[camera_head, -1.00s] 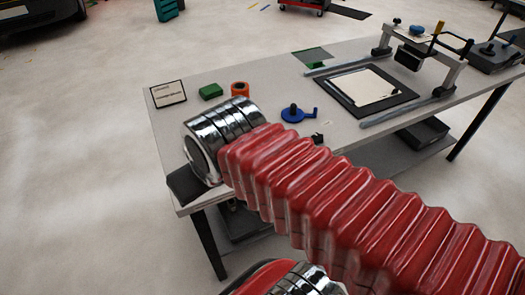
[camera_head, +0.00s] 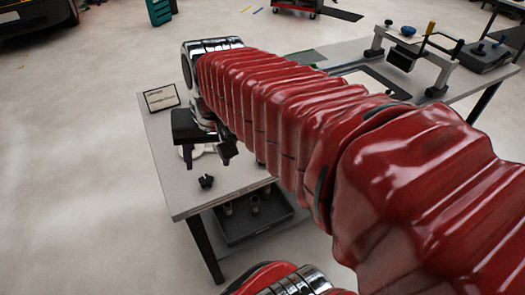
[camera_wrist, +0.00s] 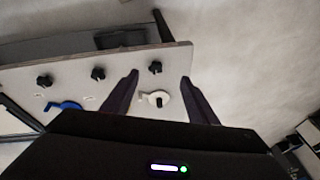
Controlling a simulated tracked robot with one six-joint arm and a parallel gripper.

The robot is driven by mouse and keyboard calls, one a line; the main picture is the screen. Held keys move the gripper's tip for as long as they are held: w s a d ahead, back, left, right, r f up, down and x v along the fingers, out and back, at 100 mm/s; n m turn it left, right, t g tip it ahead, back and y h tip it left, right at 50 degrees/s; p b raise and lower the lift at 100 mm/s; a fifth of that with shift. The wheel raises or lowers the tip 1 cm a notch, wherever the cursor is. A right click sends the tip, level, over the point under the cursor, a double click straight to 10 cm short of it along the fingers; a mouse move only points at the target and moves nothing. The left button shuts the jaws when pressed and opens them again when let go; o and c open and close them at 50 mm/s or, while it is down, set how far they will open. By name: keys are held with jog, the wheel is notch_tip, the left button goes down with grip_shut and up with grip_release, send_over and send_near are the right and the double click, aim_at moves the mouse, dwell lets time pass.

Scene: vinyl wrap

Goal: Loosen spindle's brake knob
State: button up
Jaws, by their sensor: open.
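My gripper (camera_head: 206,160) is open and empty above the near left part of the table, and it shows in the wrist view (camera_wrist: 159,80) with its fingers spread. A black knob (camera_wrist: 155,67) stands near the table edge, between the fingertips in that view; a black knob (camera_head: 205,181) also shows below my gripper in the head view. A cream crank-shaped piece (camera_wrist: 157,98) lies between the fingers. Two more black knobs, one in the middle (camera_wrist: 98,74) and one at the left (camera_wrist: 45,81), stand in a row. I cannot tell which knob is the spindle's brake knob.
The grey table (camera_head: 178,196) has a small framed sign (camera_head: 161,97) at its left. A blue crank-shaped part (camera_wrist: 65,106) lies on the tabletop. A dark tray (camera_head: 255,215) with several items is below. A frame with a bridge (camera_head: 442,75) stands at the back right.

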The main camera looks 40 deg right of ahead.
jog(key=w+d+f+m+g+y, duration=0.1)
jog(key=d+f+m+y, duration=0.1)
jog(key=d+m, duration=0.5)
jog(key=w+d+f+m+g+y, duration=0.1)
jog(key=d+m, duration=0.7)
jog(key=d, duration=1.2)
notch_tip(320, 180, down, 3)
jog(key=shift+w+d+r+y, duration=0.1)
jog(key=shift+w+d+y, duration=0.05)
jog(key=shift+w+y, duration=0.6)
jog(key=x, duration=1.4)
jog(key=shift+c, duration=0.7)
